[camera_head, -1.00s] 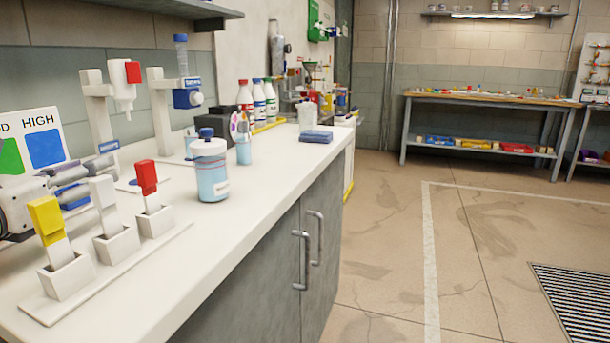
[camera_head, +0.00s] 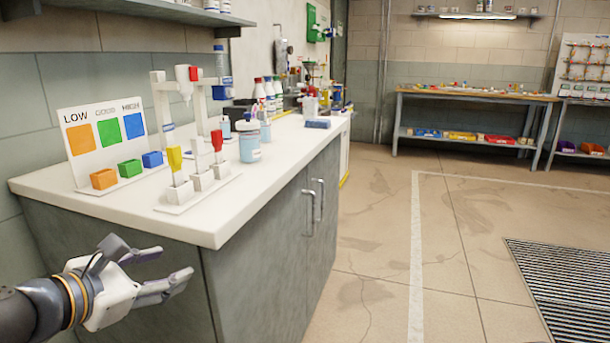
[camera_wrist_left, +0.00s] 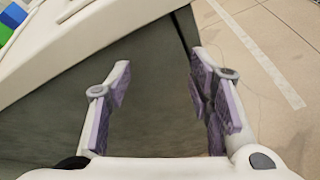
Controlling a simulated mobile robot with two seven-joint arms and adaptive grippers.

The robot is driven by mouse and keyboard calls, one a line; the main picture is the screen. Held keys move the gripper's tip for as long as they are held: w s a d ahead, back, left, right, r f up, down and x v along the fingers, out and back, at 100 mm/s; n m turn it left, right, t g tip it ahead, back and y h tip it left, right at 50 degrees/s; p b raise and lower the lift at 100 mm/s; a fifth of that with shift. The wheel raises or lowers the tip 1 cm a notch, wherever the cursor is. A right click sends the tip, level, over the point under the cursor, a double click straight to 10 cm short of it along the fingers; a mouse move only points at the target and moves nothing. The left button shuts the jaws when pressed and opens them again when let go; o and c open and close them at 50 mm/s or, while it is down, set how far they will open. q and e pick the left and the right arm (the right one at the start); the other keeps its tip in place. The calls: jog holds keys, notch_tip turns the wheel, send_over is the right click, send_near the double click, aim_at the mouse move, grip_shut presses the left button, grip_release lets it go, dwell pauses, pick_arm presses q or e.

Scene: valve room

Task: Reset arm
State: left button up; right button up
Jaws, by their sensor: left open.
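My left gripper (camera_head: 168,272) is at the lower left of the head view, in front of the grey cabinet side and below the level of the countertop. Its fingers are apart with nothing between them. In the left wrist view the gripper (camera_wrist_left: 160,88) also shows open and empty, with the grey cabinet panel (camera_wrist_left: 150,110) behind it. My left arm comes in from the lower left corner. My right gripper is not in view.
The white countertop (camera_head: 205,222) holds a LOW/GOOD/HIGH board (camera_head: 105,140), orange, green and blue blocks (camera_head: 130,168), strips in a rack (camera_head: 198,182), and a blue-filled jar (camera_head: 249,142). Clear floor (camera_head: 375,230) lies to the right. A workbench (camera_head: 470,96) stands at the back.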

pick_arm(q)
jog(key=s+d+f+m+g+p, duration=0.2)
jog(key=s+d+f+m+g, duration=0.3)
jog(key=s+f, duration=0.45)
jog(key=s+d+f+m+g+p, duration=0.1)
jog(key=s+d+f+m+g, duration=0.2)
jog(key=s+f+m, duration=0.55)
jog(key=s+a+f+m+g+y+p, duration=0.1)
jog(key=s+m, duration=0.3)
jog(key=s, duration=0.6)
jog(key=s+a+f+m+g+y+p, duration=0.1)
jog(key=s+a+m+g+y, duration=0.1)
jog(key=s, duration=0.8)
jog(key=s+a+f+m+g+y+p, duration=0.1)
jog(key=s+a+f+m+g, duration=0.1)
jog(key=s+a+m+g, duration=0.2)
jog(key=s+m, duration=0.3)
jog(key=s, duration=0.3)
jog(key=shift+a+p, duration=0.2)
jog(key=shift+p, duration=0.2)
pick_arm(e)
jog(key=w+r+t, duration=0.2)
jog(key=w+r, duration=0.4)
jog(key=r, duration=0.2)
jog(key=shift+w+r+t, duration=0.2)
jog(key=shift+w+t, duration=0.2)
pick_arm(q)
jog(key=shift+f, duration=0.1)
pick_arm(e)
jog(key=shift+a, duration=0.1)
